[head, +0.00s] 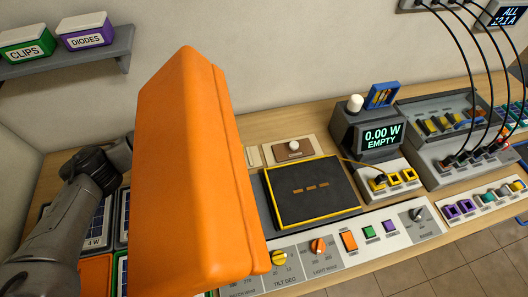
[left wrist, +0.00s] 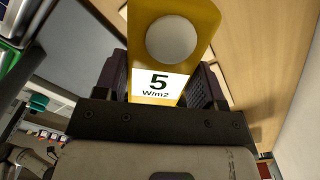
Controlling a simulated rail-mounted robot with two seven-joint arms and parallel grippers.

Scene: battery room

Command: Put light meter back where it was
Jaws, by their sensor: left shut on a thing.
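The light meter (left wrist: 186,17) is a yellow block with a white dome and a label reading 5 W/m2. It shows in the left wrist view, between the dark fingers of my left gripper (left wrist: 162,76), which is shut on it. In the head view my left arm reaches in from the left, and its gripper and the meter are hidden behind a large orange housing (head: 185,170). I cannot tell whether the meter touches anything below. My right gripper is in neither view.
The orange housing stands tall over the bench's left part. Solar panels (head: 97,230) lie beside my arm. A black pad with a yellow frame (head: 306,188), a meter reading 0.00 W EMPTY (head: 382,137) and cabled panels fill the right. A shelf (head: 90,58) holds bins.

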